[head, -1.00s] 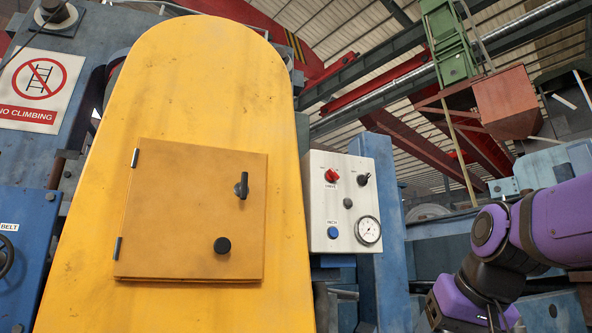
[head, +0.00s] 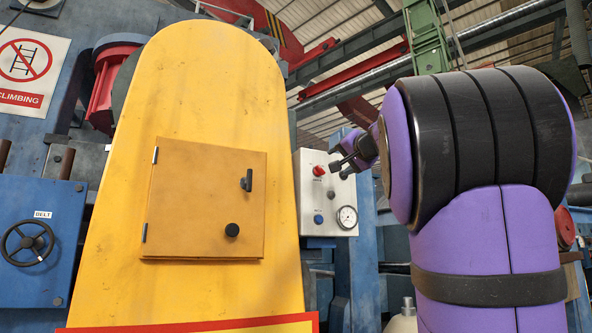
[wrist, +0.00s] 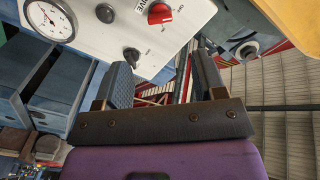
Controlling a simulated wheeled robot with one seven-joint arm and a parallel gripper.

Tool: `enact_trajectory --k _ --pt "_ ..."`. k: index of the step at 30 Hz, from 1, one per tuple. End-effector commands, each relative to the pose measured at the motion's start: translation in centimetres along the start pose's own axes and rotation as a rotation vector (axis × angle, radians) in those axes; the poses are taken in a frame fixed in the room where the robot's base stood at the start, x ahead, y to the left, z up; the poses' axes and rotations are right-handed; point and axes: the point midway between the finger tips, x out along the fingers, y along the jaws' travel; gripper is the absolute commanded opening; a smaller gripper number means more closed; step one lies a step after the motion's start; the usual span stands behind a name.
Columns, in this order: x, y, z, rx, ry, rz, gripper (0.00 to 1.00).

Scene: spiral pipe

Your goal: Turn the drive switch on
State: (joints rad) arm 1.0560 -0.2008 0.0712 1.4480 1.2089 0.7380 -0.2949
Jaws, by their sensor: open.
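The drive switch is a red rotary knob (head: 318,170) at the upper left of a white control panel (head: 307,192). In the wrist view the red knob (wrist: 159,13) shows near the top edge, with a partly readable label beside it. My gripper (head: 339,169) is just right of the red knob in the head view, in front of the panel's upper right. In the wrist view my gripper (wrist: 163,75) has its two fingers spread with nothing between them. The knob lies beyond the fingertips, apart from them. I cannot tell its set position.
The panel also carries a black knob (wrist: 132,56) close to my fingers, a small black button (head: 331,195), a blue button (head: 318,218) and a gauge (head: 347,217). A yellow housing with a closed door (head: 205,205) stands left. A blue post (head: 365,270) stands right.

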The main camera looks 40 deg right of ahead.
Motion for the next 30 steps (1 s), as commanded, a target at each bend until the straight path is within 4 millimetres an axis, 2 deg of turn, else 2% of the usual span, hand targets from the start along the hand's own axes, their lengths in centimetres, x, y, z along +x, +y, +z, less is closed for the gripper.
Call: enact_trajectory --k 5,18,24,30 --pt "1.6 0.1 -0.1 0.002 0.001 0.001 0.64" --pt "8.9 0.1 0.0 0.002 -0.001 0.000 0.64" --pt "10.4 0.0 0.0 0.001 0.000 0.000 0.64" --pt "10.7 0.0 0.0 0.001 0.000 0.000 0.64"
